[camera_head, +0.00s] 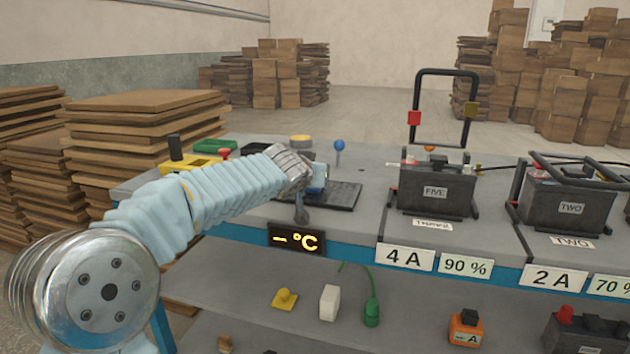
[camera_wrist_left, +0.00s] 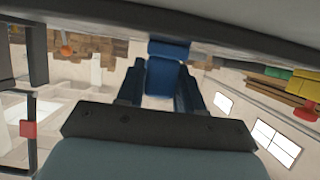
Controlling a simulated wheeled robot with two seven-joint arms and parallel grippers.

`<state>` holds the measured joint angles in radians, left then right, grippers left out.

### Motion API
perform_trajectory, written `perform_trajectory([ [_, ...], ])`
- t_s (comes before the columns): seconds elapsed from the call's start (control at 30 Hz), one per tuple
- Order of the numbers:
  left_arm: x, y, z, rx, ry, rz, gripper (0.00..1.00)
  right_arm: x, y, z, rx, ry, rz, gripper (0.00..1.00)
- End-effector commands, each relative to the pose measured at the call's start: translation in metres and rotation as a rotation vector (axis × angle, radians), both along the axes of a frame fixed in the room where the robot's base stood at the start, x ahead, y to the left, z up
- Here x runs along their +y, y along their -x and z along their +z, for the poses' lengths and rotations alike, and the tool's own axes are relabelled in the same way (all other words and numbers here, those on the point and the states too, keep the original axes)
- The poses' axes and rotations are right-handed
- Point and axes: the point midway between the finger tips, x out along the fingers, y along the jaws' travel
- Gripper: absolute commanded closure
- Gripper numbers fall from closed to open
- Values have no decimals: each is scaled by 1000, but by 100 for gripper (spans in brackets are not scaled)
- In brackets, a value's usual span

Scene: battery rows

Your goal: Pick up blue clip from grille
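In the left wrist view the blue clip (camera_wrist_left: 163,75) sits between the two dark fingers of my left gripper (camera_wrist_left: 161,85). I cannot tell whether the clip still touches the grille. My right gripper is not in view.
A lower shelf (camera_head: 240,300) holds small parts.

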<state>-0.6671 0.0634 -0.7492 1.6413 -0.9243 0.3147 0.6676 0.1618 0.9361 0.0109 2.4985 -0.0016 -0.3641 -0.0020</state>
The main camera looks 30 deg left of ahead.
Motion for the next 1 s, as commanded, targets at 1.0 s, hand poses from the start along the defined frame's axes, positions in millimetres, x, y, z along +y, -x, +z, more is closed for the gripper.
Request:
perform_trajectory([
  [1.0,-79,13,100,-2,-2,-5,94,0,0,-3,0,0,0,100],
])
